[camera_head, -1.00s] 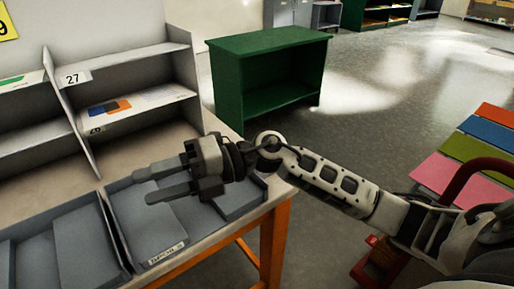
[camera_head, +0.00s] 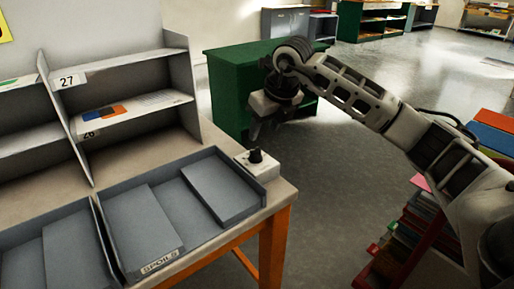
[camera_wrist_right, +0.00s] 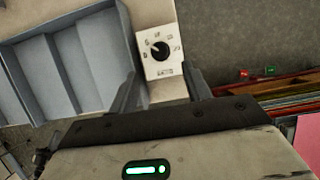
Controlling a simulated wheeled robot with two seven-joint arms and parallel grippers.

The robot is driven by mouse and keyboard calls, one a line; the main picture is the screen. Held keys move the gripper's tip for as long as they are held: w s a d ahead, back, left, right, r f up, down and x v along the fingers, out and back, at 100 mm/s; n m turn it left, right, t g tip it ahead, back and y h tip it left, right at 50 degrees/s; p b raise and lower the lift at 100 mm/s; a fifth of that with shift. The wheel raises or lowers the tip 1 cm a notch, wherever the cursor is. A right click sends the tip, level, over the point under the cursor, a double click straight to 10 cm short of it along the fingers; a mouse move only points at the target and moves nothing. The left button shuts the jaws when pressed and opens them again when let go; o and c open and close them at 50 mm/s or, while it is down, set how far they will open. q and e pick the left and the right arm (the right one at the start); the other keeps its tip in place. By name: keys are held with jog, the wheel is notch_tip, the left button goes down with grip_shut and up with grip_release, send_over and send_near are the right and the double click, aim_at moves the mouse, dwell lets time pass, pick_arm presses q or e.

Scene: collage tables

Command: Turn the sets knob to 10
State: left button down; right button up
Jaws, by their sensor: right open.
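The sets knob (camera_head: 256,156) is a black dial on a small white box (camera_head: 269,170) at the table's right back corner. In the right wrist view, the knob (camera_wrist_right: 160,50) sits in the middle of the box, with small markings around it that are too small to read surely. My right gripper (camera_head: 263,132) points down above the box, apart from the knob. In the right wrist view, its open fingers (camera_wrist_right: 162,76) stand either side of the box's lower end, with nothing between them. My left gripper is not in view.
A grey tray (camera_head: 205,238) with raised dividers lies just left of the box. Grey shelves (camera_head: 180,75) stand behind it. The table's orange-legged edge (camera_head: 275,245) is close on the right. A green cabinet (camera_head: 228,85) stands beyond, and a book rack (camera_head: 410,235) sits at right.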

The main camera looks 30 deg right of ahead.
aim_at(256, 150)
jog(key=x, duration=0.8)
jog(key=shift+f, duration=0.1)
jog(key=c, duration=1)
